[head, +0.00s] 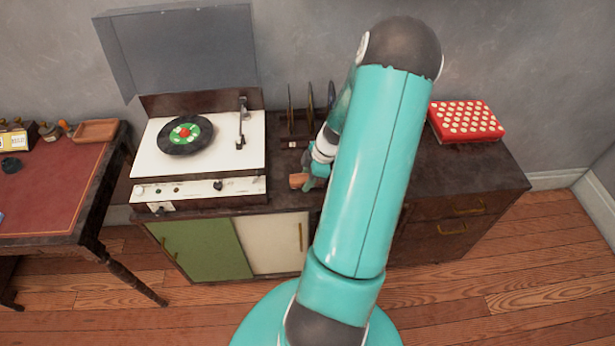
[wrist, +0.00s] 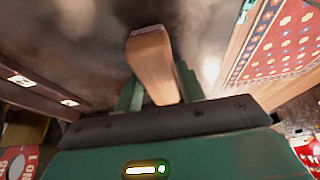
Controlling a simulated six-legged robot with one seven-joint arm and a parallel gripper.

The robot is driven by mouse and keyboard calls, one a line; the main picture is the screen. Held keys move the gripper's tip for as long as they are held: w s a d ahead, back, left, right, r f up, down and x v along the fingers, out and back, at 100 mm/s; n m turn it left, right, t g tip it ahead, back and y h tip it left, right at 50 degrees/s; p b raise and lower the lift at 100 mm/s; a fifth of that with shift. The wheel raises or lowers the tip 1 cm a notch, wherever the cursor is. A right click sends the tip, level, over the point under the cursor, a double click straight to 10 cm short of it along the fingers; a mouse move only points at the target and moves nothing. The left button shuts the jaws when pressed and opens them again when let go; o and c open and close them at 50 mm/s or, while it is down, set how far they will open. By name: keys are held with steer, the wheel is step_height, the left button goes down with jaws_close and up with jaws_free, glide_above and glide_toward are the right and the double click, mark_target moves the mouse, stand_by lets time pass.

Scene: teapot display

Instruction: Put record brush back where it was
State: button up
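The record brush (head: 299,181) is a small brown wooden block at the front of the cabinet top, just right of the record player. My gripper (head: 315,180) is at its right end. In the wrist view the brush (wrist: 150,62) sticks out from between the two green fingers of my gripper (wrist: 160,88), which are closed on its sides. I cannot tell whether the brush touches the cabinet top (head: 465,175). My arm hides part of the cabinet behind it.
The record player (head: 215,150) stands at left with its lid up and a green-labelled record (head: 186,134) on it. An upright record rack (head: 300,122) stands behind my gripper. A red dotted box (head: 466,121) sits at right. A desk (head: 50,185) is at far left.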

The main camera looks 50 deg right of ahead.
steer(key=shift+o, duration=1.1)
steer(key=shift+r, duration=0.2)
steer(key=v, duration=1.2)
steer(key=w+a+r+m+h, duration=0.1)
steer(key=w+a+r, duration=0.2)
steer(key=a+r, duration=0.3)
steer(key=w+a+r+m+g+h, duration=0.15)
steer(key=a+r, duration=0.25)
steer(key=a, duration=0.4)
steer(key=w+a+r+m+h, duration=0.1)
steer(key=w+a+r, duration=0.25)
steer(key=a, duration=0.35)
steer(key=s+a+r+m+t, duration=0.2)
steer(key=s+a+r, duration=0.1)
steer(key=a, duration=0.6)
steer(key=s+a+r+m+t, duration=0.1)
steer(key=s+a+r, duration=0.3)
steer(key=a, duration=0.5)
steer(key=shift+s+r+m+t, duration=0.15)
steer(key=shift+r+m+t, duration=0.2)
steer(key=shift+r+m, duration=0.5)
